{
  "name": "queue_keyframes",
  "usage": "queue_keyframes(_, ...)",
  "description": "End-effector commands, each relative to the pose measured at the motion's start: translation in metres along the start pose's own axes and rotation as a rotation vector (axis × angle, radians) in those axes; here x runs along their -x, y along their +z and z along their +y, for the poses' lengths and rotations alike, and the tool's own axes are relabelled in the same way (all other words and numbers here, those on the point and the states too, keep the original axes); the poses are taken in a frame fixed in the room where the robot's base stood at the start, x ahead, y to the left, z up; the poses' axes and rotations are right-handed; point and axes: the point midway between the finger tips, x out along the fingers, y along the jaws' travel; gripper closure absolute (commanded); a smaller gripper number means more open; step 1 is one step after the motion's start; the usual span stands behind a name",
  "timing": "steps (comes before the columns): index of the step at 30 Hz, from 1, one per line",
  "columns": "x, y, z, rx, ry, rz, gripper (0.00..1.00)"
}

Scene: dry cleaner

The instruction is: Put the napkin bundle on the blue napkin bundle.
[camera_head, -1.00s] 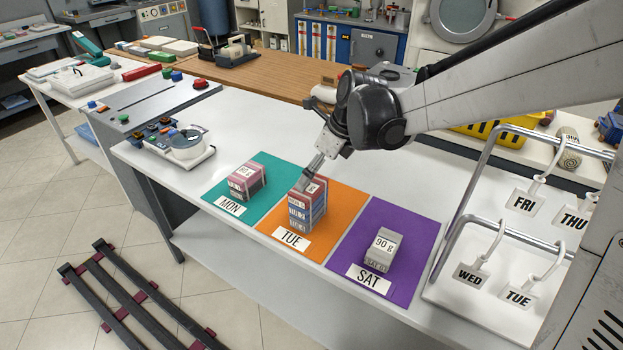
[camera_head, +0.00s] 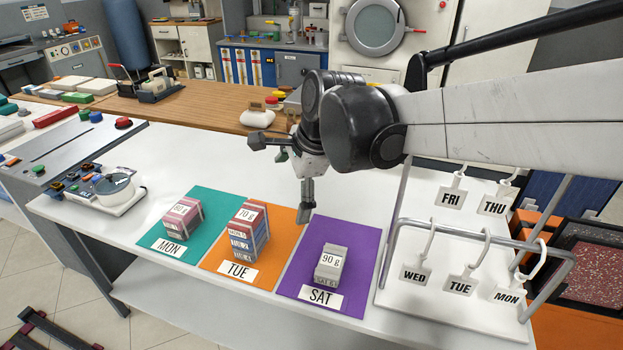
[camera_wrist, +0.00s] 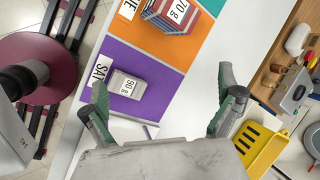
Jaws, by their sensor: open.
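On the orange TUE mat (camera_head: 285,229) stands a stack: a red-and-white napkin bundle (camera_head: 250,213) with a weight label on top, and blue-toned bundles (camera_head: 246,243) beneath it. The wrist view shows the stack's labelled top (camera_wrist: 177,12) at the upper edge. A pink bundle (camera_head: 183,216) lies on the teal MON mat (camera_head: 209,203). A grey 90 g bundle (camera_head: 330,263) lies on the purple SAT mat (camera_head: 352,240); it also shows in the wrist view (camera_wrist: 126,87). My gripper (camera_head: 307,212) is above the purple mat's back edge, right of the stack. Its fingers are apart and empty in the wrist view (camera_wrist: 162,92).
A metal tag rack (camera_head: 480,222) with day tags stands to the right of the mats. A scale-like device (camera_head: 115,190) sits left. The white counter (camera_head: 250,172) is clear behind the mats. A yellow crate (camera_wrist: 262,145) shows in the wrist view.

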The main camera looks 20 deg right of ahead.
Motion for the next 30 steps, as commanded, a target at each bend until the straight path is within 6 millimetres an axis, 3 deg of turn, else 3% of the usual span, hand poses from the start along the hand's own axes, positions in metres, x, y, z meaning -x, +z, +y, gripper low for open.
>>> queue_keyframes(9, 0.043, -0.030, 0.072, 0.660, -0.066, 0.134, 0.00)
queue_keyframes(18, 0.058, -0.054, 0.136, 1.251, -0.045, 0.289, 0.00)
queue_keyframes(24, 0.059, -0.061, 0.156, 1.462, -0.016, 0.347, 0.00)
queue_keyframes(30, 0.059, -0.063, 0.159, 1.504, -0.009, 0.358, 0.00)
